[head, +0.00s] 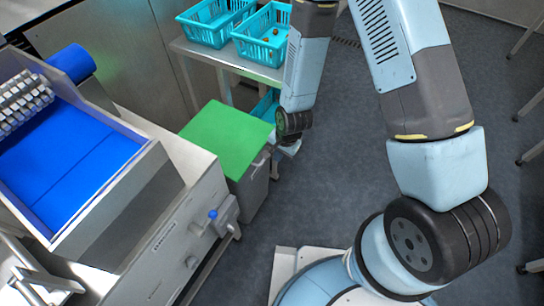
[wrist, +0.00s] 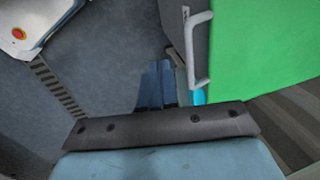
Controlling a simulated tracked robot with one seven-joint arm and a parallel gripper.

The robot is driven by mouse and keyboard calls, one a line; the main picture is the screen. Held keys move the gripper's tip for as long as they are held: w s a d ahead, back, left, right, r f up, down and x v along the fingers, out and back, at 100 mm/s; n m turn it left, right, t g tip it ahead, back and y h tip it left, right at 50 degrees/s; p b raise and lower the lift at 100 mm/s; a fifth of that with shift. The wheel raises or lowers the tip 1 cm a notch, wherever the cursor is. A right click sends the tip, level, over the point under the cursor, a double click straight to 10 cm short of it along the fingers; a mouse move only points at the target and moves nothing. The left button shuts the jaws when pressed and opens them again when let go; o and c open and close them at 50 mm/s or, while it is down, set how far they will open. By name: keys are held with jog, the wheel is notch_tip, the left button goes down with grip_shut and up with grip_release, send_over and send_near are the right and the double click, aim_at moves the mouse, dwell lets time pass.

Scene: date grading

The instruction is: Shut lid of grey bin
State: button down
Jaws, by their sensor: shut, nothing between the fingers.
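The grey bin (head: 254,192) stands on the floor beside the conveyor machine. Its green lid (head: 225,138) lies flat across the top and looks shut in the head view. In the wrist view the green lid (wrist: 265,48) fills the upper right, with a pale handle (wrist: 200,50) along the bin's near side. My gripper (wrist: 157,85) is shut and empty. It is just beside the bin's handle side, apart from the lid as far as I can see. In the head view my wrist is at the lid's right edge, and the fingertips are hard to make out.
A conveyor machine with a blue belt (head: 62,160) stands left of the bin. Behind it, a metal table (head: 205,52) holds turquoise baskets (head: 263,33). The grey floor (head: 345,140) right of the bin is open. Table legs stand at the far right.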

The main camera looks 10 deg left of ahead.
jog(key=s+d+r, duration=0.2)
jog(key=d+r, duration=0.1)
jog(key=d, duration=0.3)
jog(key=shift+s+d, duration=0.25)
jog(key=shift+d, duration=0.05)
jog(key=shift+r, duration=0.1)
jog(key=w+d+r+n+t, duration=0.1)
jog(key=w+d+r, duration=0.25)
jog(key=r, duration=0.55)
jog(key=w+d+r+n+t+h, duration=0.15)
jog(key=d+r, duration=0.25)
jog(key=r, duration=0.5)
jog(key=w+d+r+y, duration=0.1)
jog(key=w+d+r, duration=0.2)
jog(key=r, duration=0.6)
jog(key=s+d+r+n+t+h, duration=0.1)
jog(key=s+d+r, duration=0.4)
jog(key=r, duration=0.5)
jog(key=s+d+r+n+t, duration=0.1)
jog(key=s+d+r, duration=0.5)
jog(key=s+r, duration=0.4)
jog(key=shift+d+r+h, duration=0.3)
jog(key=shift+h, duration=0.05)
jog(key=shift+a, duration=0.1)
